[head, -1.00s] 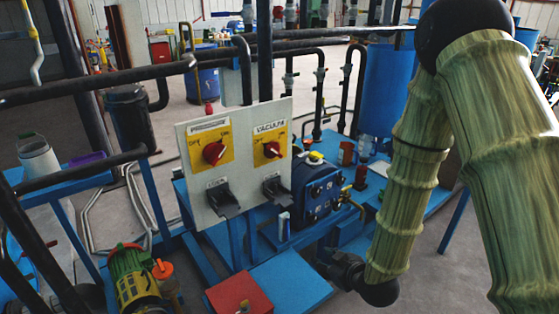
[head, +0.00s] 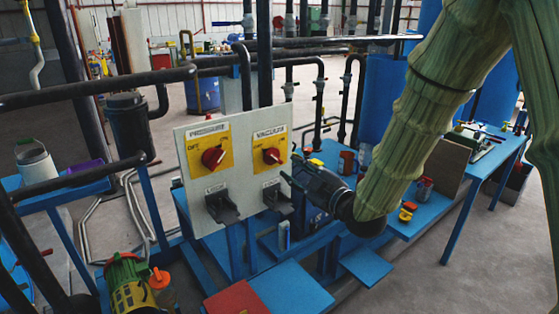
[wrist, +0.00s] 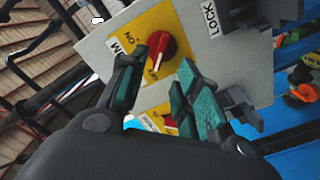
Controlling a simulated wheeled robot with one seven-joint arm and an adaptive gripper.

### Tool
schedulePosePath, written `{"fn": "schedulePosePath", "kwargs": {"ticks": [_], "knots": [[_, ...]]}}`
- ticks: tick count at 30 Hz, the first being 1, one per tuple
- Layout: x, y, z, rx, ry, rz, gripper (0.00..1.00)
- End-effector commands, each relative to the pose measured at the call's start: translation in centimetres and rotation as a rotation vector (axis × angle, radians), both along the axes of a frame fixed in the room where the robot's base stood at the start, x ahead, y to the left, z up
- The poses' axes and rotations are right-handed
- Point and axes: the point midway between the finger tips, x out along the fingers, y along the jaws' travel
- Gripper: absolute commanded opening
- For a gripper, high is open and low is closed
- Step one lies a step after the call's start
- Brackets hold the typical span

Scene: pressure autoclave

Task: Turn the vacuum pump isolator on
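The vacuum isolator is a red rotary knob (head: 272,155) on a yellow plate, on the right half of a grey panel (head: 243,200). The knob also shows in the wrist view (wrist: 161,49), beyond my fingertips, with ON and OFF lettering beside it. Its white mark seems to point toward OFF there. My gripper (head: 292,172) is in front of the panel, just right of and below the knob in the head view. In the wrist view my gripper (wrist: 160,80) is open, with nothing between its fingers. I see no contact with the knob.
The matching pressure knob (head: 213,157) is on the panel's left half. Dark lock brackets (head: 221,207) jut out below both knobs. Black pipes (head: 100,87) run left of and behind the panel. A blue bench (head: 415,215) with small items lies to the right.

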Motion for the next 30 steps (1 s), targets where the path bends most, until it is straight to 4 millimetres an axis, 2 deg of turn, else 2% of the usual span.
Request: {"fn": "schedulePosePath", "kwargs": {"ticks": [9, 15, 28, 30], "knots": [[4.1, 3.0, 0.1, 0.001, 0.001, 0.001, 0.32], [5.8, 4.2, 0.1, 0.001, 0.001, 0.0, 0.32], [6.3, 4.6, -0.1, 0.001, 0.002, 0.0, 0.32], [6.3, 4.6, -0.1, 0.001, 0.002, -0.001, 0.19]]}}
